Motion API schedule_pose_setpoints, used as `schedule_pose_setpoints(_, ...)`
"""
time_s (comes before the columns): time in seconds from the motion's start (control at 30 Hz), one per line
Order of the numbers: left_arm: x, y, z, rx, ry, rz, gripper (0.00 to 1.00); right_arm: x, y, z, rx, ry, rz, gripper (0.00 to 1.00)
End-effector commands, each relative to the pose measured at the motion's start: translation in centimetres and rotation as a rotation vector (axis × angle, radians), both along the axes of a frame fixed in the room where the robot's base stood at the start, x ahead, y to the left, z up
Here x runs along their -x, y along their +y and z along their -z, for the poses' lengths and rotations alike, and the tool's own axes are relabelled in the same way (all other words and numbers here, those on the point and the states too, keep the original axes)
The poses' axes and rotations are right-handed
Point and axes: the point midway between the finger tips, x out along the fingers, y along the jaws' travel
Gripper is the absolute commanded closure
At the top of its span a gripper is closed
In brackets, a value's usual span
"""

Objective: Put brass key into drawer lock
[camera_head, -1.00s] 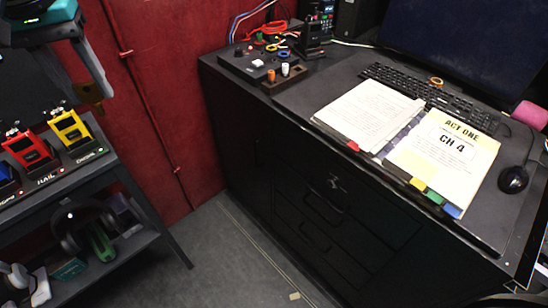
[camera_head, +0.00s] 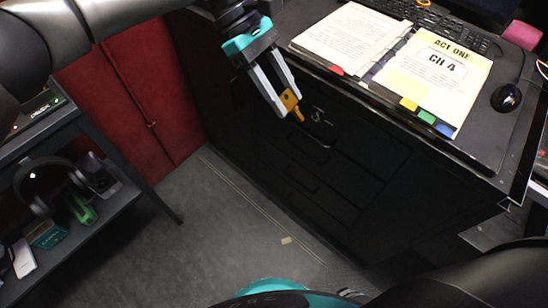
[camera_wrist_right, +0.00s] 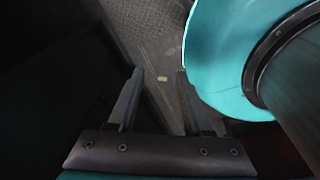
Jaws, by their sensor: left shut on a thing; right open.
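My left gripper (camera_head: 286,100) is shut on the brass key (camera_head: 291,101) in the head view. The key's flat head is between the fingertips and its shaft points down and right. The drawer lock (camera_head: 317,114) is a small pale metal piece on the dark cabinet front, just right of the key tip. The key looks close to the lock but apart from it in the picture; the depth gap is hard to tell. My right gripper (camera_wrist_right: 155,105) is open and empty in the right wrist view, above the floor.
The black cabinet (camera_head: 385,185) has several drawers with handles. An open script binder (camera_head: 430,75) and a mouse (camera_head: 506,97) lie on its top. A shelf with headphones (camera_head: 45,185) stands at left. The grey floor (camera_head: 215,235) between is mostly clear.

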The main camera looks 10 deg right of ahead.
Motion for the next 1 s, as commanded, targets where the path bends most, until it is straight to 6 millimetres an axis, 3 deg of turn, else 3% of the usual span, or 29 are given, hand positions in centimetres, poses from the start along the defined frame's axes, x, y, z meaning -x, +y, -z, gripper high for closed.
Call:
schedule_pose_setpoints(0.5,-0.1,-2.4,5.7,0.338,0.168,-0.690,1.00,-0.8,-1.7,2.4,0.021,-0.014,0.001,0.50)
schedule_pose_setpoints(1.0,-0.9,-1.3,12.7,0.617,0.145,-1.120,1.00,-2.5,-1.8,4.0,0.020,-0.042,0.004,0.50)
